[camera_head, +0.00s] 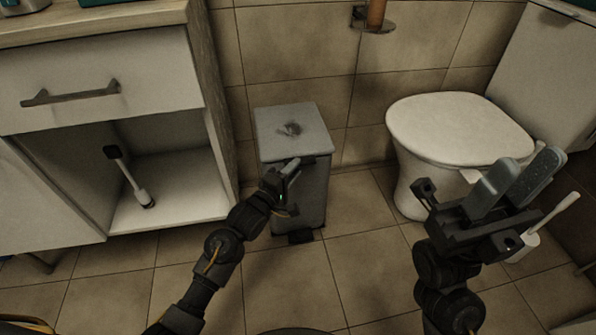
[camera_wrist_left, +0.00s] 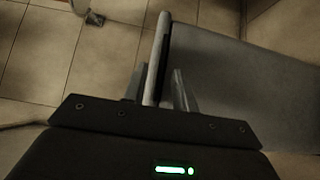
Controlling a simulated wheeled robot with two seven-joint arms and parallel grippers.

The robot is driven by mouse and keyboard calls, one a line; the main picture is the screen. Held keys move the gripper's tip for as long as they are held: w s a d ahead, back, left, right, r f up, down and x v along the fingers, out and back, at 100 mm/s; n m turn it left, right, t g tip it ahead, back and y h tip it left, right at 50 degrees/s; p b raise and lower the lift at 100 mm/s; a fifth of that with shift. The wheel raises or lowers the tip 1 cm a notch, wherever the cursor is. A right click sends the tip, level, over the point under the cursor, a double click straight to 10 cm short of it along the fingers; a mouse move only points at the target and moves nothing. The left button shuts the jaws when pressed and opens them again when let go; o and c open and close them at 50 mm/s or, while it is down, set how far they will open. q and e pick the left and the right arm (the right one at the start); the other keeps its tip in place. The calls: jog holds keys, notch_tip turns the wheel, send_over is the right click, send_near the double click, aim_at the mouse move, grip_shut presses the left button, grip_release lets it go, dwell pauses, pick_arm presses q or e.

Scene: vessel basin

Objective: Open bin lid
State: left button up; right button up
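The grey bin (camera_head: 298,190) stands against the tiled wall between the cabinet and the toilet. Its flat lid (camera_head: 291,128) is down, with a dark smudge on top. My left gripper (camera_head: 292,168) is at the bin's upper front, just under the lid's front edge. In the left wrist view my left gripper's fingers (camera_wrist_left: 160,90) are apart, one on each side of a pale narrow edge (camera_wrist_left: 158,55) on the bin (camera_wrist_left: 235,85). Firm contact cannot be told. My right gripper (camera_head: 519,176) is open and empty, raised in front of the toilet.
The white toilet (camera_head: 455,125) stands right of the bin. A wooden-sided cabinet (camera_head: 212,90) stands left, with an open lower compartment holding a black-and-white brush-like item (camera_head: 130,178). A toilet brush (camera_head: 545,225) is at far right. Floor tiles (camera_head: 370,260) in front are clear.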

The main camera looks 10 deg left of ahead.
pick_arm(q)
jog(key=shift+x, duration=1.05)
grip_shut()
